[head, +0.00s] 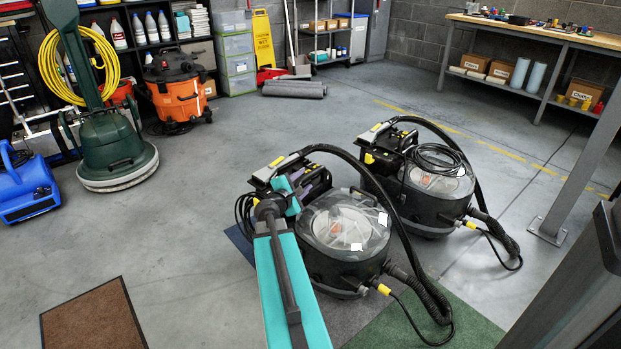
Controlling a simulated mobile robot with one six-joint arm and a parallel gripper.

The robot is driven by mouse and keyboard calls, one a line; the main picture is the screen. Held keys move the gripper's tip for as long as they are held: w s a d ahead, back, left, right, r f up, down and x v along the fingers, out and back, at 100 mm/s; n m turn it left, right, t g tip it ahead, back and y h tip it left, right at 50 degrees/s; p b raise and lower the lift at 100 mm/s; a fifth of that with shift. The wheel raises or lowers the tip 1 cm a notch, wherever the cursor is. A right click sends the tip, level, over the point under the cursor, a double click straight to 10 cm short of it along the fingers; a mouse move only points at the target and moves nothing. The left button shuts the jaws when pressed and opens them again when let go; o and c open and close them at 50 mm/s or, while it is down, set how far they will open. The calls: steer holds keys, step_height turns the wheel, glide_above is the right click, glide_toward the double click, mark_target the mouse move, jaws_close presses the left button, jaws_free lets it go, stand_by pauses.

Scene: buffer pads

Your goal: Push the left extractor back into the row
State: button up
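The left extractor (343,225), black with a clear domed lid, stands upright on the floor pads in the middle of the head view. Its black hose arches over it and drops at its right. The right extractor (437,181), a similar machine, stands beside it, farther back and to the right. My teal arm reaches up from the bottom edge. My gripper (283,190) is at the left rear of the left extractor, overlapping its black upper body. Contact cannot be told. The fingers are too small and dark to show whether they are open.
Dark blue, grey and green (474,322) pads lie under and around the extractors. A brown mat (93,316) lies at lower left. A green floor machine (116,155), an orange vacuum (177,92) and a blue blower (27,187) stand left. A grey post (582,160) stands right.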

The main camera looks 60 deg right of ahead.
mark_target(311, 174)
steer(key=shift+b+x, duration=0.9)
steer(key=shift+x, duration=2.8)
jaws_close()
